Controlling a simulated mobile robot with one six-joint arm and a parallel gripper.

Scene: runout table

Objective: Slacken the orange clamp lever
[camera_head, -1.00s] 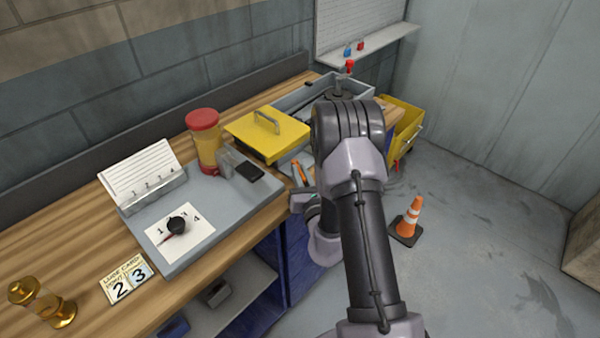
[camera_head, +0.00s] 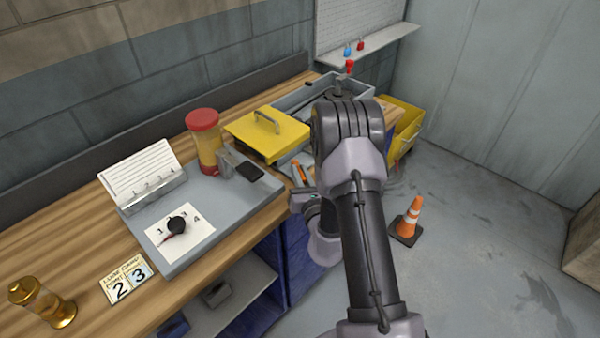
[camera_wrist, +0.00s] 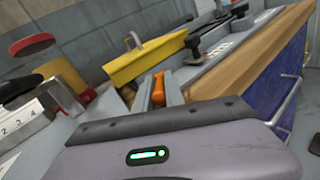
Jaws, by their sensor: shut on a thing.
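The orange clamp lever (camera_head: 299,173) stands at the front edge of the bench, just below the yellow lidded box. It also shows in the wrist view (camera_wrist: 158,88), upright between two grey fingers. My gripper (camera_wrist: 158,98) is shut on the lever. In the head view my gripper is mostly hidden by my own wrist and forearm. The lower part of the lever and its base are hidden behind my gripper's body in the wrist view.
A yellow box (camera_head: 262,131) with a handle and a red-capped jar (camera_head: 204,140) stand close behind. A grey plate (camera_head: 185,254) holds a black knob (camera_head: 177,225) on a numbered card. A traffic cone (camera_head: 409,220) stands on the open floor to the right.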

